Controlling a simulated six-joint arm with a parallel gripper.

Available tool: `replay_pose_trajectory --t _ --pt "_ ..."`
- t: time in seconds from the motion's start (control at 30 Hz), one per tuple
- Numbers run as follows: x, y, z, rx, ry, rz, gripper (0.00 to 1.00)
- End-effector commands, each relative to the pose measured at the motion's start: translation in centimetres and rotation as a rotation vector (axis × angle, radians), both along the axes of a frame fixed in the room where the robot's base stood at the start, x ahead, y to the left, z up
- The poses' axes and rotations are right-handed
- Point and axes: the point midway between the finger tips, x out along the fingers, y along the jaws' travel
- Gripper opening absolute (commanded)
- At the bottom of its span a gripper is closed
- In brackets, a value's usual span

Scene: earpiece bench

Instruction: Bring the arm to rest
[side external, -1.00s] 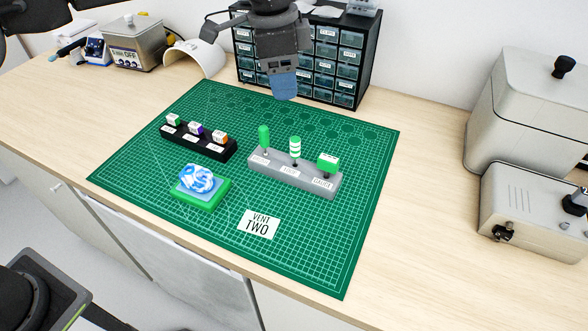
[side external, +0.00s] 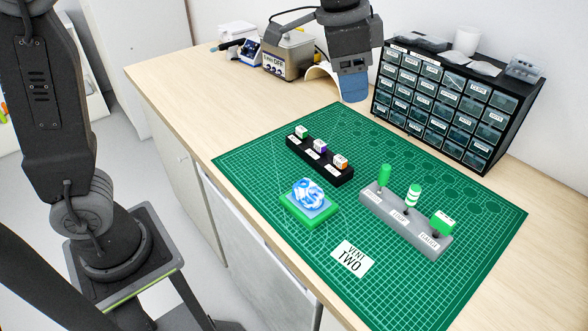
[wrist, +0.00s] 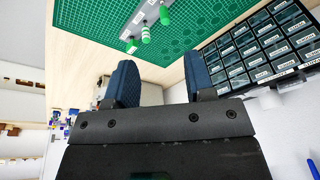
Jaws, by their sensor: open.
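My gripper (side external: 355,92) hangs in the air above the back of the bench in the side view, left of the drawer cabinet. In the wrist view its two blue fingers (wrist: 160,78) are apart with nothing between them. It touches no object that I can see. On the green cutting mat (side external: 462,305) are a grey block (side external: 400,224) with several green-topped tools, a black block (side external: 318,162) with small labelled pieces, and a green base (side external: 310,213) bearing a blue-and-white swirled lump (side external: 308,194). A "VENT TWO" card (side external: 352,258) lies in front.
The drawer cabinet (side external: 440,105) stands at the back right, with cups and trays on top. A metal device (side external: 288,55) and a white curved shell (side external: 322,78) stand at the back left.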

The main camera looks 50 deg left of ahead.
Motion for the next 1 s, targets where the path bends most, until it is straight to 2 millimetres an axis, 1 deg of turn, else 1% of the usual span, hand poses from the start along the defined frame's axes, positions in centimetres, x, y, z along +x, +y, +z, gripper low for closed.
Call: replay_pose_trajectory --t 0.03,0.1,0.17,0.23,0.33,0.4,0.5,0.6,0.7,0.8,1.0 --pt "-1.8 1.8 0.5 -0.010 -0.022 0.063 0.49" --pt "-4.1 3.7 0.6 -0.024 -0.049 0.147 0.49" --pt "-6.1 5.2 0.5 -0.038 -0.071 0.218 0.49" --pt "-8.5 6.9 -0.1 -0.054 -0.097 0.302 0.49" --pt "-12.0 8.9 -1.4 -0.076 -0.136 0.417 0.49" --pt "-14.2 10.0 -2.5 -0.093 -0.162 0.491 0.49" --pt "-16.7 11.1 -4.3 -0.114 -0.193 0.581 0.49" --pt "-18.4 11.8 -5.8 -0.130 -0.214 0.641 0.49" --pt "-19.3 12.1 -6.8 -0.139 -0.226 0.677 0.49" --pt "-19.7 12.3 -7.1 -0.142 -0.230 0.690 0.49" --pt "-19.7 12.3 -7.1 -0.141 -0.229 0.690 0.49"
